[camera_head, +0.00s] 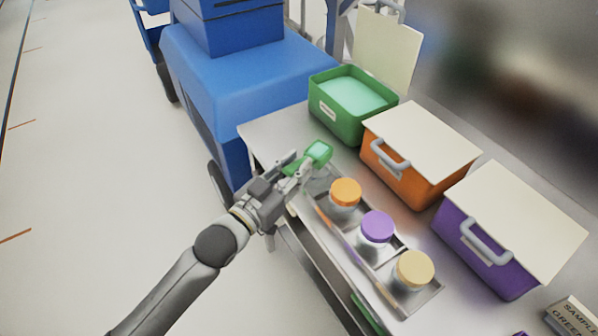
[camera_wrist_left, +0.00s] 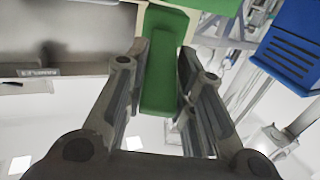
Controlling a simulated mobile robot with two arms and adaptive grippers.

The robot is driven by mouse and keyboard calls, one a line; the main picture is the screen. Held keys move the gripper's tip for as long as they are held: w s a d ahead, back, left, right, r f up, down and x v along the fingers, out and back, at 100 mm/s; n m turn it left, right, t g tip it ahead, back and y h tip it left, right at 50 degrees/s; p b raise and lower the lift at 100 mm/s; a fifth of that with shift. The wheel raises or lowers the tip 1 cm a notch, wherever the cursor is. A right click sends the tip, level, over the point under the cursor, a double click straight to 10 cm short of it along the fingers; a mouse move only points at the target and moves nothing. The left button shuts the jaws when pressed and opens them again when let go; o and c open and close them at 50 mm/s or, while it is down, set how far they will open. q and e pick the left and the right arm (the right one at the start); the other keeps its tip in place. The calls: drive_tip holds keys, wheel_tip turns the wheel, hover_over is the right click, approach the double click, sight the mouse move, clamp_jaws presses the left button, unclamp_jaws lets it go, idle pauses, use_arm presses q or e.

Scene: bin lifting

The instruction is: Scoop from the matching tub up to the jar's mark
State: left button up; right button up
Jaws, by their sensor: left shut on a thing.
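My left gripper (camera_head: 296,167) is shut on a green scoop (camera_head: 319,153), held above the far-left end of a metal tray (camera_head: 407,304). The scoop's handle (camera_wrist_left: 163,75) is between the fingers in the left wrist view. I cannot clearly tell what is in the scoop. The green tub (camera_head: 343,125) stands open at the back, with pale green contents. The orange tub (camera_head: 408,183) and purple tub (camera_head: 486,256) are closed under cream lids. In the tray stand jars with an orange lid (camera_head: 345,192), a purple lid (camera_head: 378,227) and a cream lid (camera_head: 414,268). No fill mark is readable. My right gripper is not seen.
A sign (camera_head: 573,318) reading "SAMPLE" and "GREE…" is cut off at the lower right. The green tub's cream lid (camera_head: 388,52) stands upright behind it. A blue machine (camera_head: 240,70) adjoins the table's far-left end. Some bare tabletop (camera_head: 275,130) lies left of the green tub.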

sight(305, 155)
use_arm(q)
drive_tip(key=shift+w+d+f+m+g+h, duration=0.35)
drive_tip(key=shift+w+d+f+h, duration=0.2)
drive_tip(key=shift+w, duration=0.25)
drive_tip(key=shift+r+n, duration=0.1)
drive_tip(key=shift+n, duration=0.55)
drive_tip(key=n, duration=0.3)
drive_tip(key=shift+w+a+r+b, duration=0.15)
drive_tip(key=shift+a+b, duration=0.05)
drive_tip(key=shift+b, duration=0.2)
drive_tip(key=shift+w+a+n, duration=0.1)
drive_tip(key=shift+a+n, duration=0.05)
drive_tip(key=shift+n, duration=0.95)
drive_tip(key=shift+w+a+n+b, duration=0.1)
drive_tip(key=shift+n+b, duration=0.25)
drive_tip(key=shift+n, duration=0.75)
drive_tip(key=n, duration=0.3)
drive_tip(key=shift+w+a+f+b, duration=0.15)
drive_tip(key=shift+a+f+b, duration=0.1)
drive_tip(key=shift+f+b, duration=0.15)
drive_tip(key=shift+w+a+n+p, duration=0.1)
drive_tip(key=shift+n+p, duration=0.2)
drive_tip(key=shift+n, duration=0.5)
drive_tip(key=shift+w+a+f+n, duration=0.15)
drive_tip(key=shift+f+n, duration=0.2)
drive_tip(key=shift+n, duration=0.55)
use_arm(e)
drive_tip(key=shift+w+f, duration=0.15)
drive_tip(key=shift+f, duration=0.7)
